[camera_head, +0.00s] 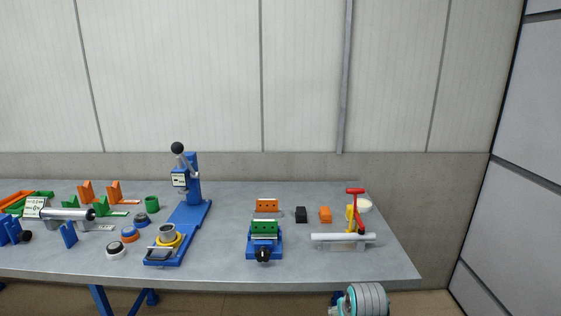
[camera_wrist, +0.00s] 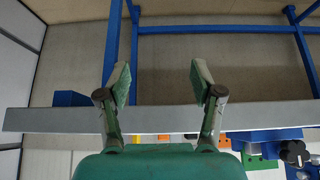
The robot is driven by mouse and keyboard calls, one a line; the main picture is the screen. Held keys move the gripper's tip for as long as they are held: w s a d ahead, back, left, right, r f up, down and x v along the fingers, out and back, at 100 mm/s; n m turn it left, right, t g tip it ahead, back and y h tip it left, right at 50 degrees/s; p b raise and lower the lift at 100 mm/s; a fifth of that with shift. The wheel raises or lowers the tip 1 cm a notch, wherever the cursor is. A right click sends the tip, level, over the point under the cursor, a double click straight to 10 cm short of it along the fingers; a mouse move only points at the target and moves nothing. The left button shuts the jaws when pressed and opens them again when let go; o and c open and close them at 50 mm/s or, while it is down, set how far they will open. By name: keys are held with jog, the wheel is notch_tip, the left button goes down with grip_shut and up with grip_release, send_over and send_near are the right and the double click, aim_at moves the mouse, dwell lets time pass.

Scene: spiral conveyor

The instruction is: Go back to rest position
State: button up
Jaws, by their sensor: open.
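My gripper (camera_wrist: 160,82) is open in the wrist view, with its two green-padded fingers spread apart and nothing between them. The grey table's edge (camera_wrist: 60,119) crosses that view behind the fingers, with floor beyond it. In the head view the gripper itself does not show. A grey and teal part of my arm shows at the bottom right, in front of the table (camera_head: 330,278).
On the table stand a blue lever press (camera_head: 189,215), a blue vise (camera_head: 251,252) with a green block, orange and black blocks, and a red-handled tool (camera_head: 355,191) by a white tube (camera_head: 343,237). Several coloured parts crowd the left. Blue table legs (camera_wrist: 112,45) stand below.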

jog(key=s+f+t, duration=0.2)
jog(key=s+f, duration=1)
jog(key=s, duration=0.2)
jog(key=s+f+t, duration=0.2)
jog(key=s+f, duration=0.1)
jog(key=s, duration=1.3)
jog(key=s+r+t, duration=0.2)
jog(key=s+r, duration=0.7)
jog(key=s, duration=0.4)
jog(key=s+r+t, duration=0.2)
jog(key=s+r, duration=0.7)
jog(key=s, duration=0.4)
jog(key=shift+s+r, duration=0.15)
jog(key=shift+r, duration=0.2)
